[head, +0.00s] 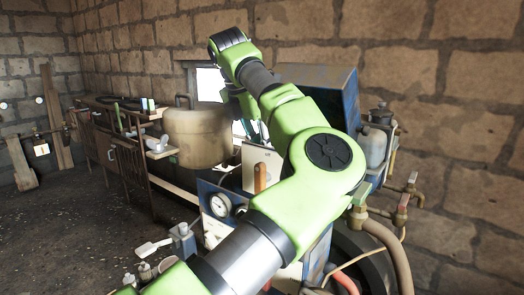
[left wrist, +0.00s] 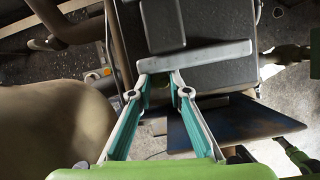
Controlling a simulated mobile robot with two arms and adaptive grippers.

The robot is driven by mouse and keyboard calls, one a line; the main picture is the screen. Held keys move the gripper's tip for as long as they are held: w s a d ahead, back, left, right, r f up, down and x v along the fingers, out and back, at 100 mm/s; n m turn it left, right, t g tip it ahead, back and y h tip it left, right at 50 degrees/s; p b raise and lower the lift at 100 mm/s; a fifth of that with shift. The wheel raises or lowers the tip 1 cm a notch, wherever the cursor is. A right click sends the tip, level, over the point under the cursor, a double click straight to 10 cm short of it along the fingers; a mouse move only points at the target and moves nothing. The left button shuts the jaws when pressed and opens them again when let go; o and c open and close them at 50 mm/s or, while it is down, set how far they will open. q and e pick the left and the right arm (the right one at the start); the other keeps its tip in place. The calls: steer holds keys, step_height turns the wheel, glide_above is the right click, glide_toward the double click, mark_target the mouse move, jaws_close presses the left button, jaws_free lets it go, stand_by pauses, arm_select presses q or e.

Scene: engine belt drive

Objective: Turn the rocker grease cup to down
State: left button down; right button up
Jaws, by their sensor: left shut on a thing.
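In the left wrist view my left gripper (left wrist: 163,76) has its two teal-padded fingers reaching up to a grey crossbar (left wrist: 205,57) on a dark engine part. It is shut on this bar, with a gap between the fingers. The bar may belong to the rocker grease cup; I cannot tell for sure, and the cup is not clearly recognisable in either view. In the head view my left arm crosses the middle of the picture and hides much of the engine. The left gripper (head: 252,131) shows only partly there, beside the tan tank. My right gripper is out of view.
A tan tank (head: 199,137) stands left of my gripper; its side fills the lower left of the wrist view (left wrist: 45,120). A blue housing (head: 325,85) stands behind my arm. Pipes and taps (head: 402,200) are at the right. Open floor (head: 60,235) is at the left.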

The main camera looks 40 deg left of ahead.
arm_select(q)
steer(key=c, duration=1.9)
jaws_free()
steer(key=v, duration=1.2)
steer(key=shift+r, duration=0.1)
